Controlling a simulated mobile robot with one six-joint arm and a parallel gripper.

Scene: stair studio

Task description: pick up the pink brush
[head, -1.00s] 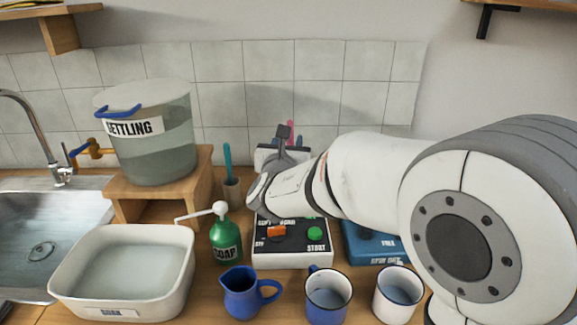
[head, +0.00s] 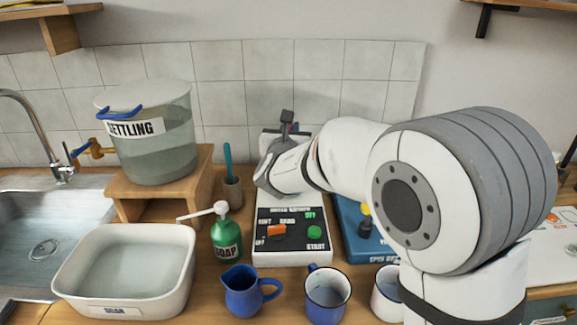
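I cannot make out the pink brush in the head view; my arm and gripper cover the area behind the black and white machine. My gripper (head: 287,120) shows only as a small dark grey part above the back of that machine (head: 292,232). Its fingers are too small and too hidden to tell whether they are open or shut, or whether they hold anything. A teal-handled tool (head: 227,158) stands in a small grey cup (head: 231,190) to the left of my wrist.
A green soap bottle (head: 226,238), a blue jug (head: 243,292), a blue mug (head: 325,308) and a white mug (head: 387,283) stand in front. A white basin (head: 75,277) and a settling tank (head: 155,150) are left. A blue machine (head: 362,250) sits partly behind my arm.

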